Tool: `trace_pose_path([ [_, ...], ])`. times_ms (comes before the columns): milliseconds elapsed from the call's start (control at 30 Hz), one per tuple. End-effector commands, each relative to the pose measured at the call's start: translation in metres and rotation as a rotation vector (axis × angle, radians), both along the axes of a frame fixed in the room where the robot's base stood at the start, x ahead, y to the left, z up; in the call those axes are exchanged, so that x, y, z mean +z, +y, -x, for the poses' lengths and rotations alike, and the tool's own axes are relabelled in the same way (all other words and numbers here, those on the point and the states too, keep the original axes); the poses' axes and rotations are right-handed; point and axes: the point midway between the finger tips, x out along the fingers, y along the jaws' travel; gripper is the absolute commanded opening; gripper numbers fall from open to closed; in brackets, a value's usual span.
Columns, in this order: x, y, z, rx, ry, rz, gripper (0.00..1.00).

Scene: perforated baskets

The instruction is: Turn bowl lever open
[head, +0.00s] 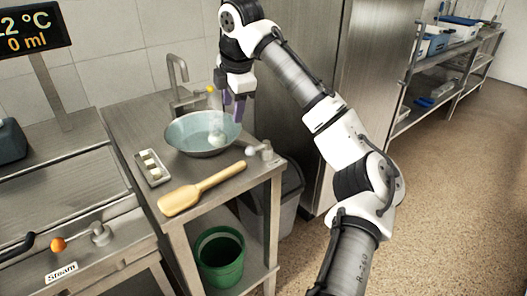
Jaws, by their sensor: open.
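A round metal bowl (180,143) sits on the steel counter below a tap. A small lever (266,151) with a pale round knob stands on the counter's right edge, beside the bowl. Its knob points left, toward the bowl. My gripper (234,112) hangs fingers down above the bowl's right rim, up and left of the lever and apart from it. Its purple fingers are open and seem empty. A pale round thing (217,137) shows inside the bowl; I cannot tell what it is.
A wooden paddle (185,197) lies in front of the bowl. A small tray (153,175) of white cubes lies left of it. A tap (180,78) rises behind. A green bucket (220,262) stands below.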

Motion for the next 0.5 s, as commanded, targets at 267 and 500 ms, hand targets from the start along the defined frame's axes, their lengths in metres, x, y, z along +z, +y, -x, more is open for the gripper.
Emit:
trace_pose_path([
  [267,-0.003,-0.042,0.013,-0.007,0.094,0.066,0.48],
  [500,-0.045,-0.039,0.005,-0.008,0.093,0.065,0.48],
])
